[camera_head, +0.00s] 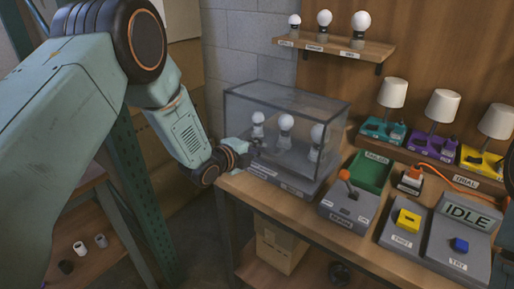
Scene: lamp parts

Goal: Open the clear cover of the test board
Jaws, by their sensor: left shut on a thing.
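The clear cover (292,102) is a see-through box with dark edges over the grey test board (290,186) at the left end of the bench. It looks closed, down on the board. Several white bulbs (286,122) stand upright inside it. My left gripper (250,151) is at the cover's front left side, low down, and is shut on the cover there. The exact place of its grip is small and partly hidden by the fingers. My right gripper is not clearly seen; only a dark shape shows at the right edge.
A shelf (335,48) with three bulbs hangs above and behind the cover. Three lamps (442,106) stand at the back right.

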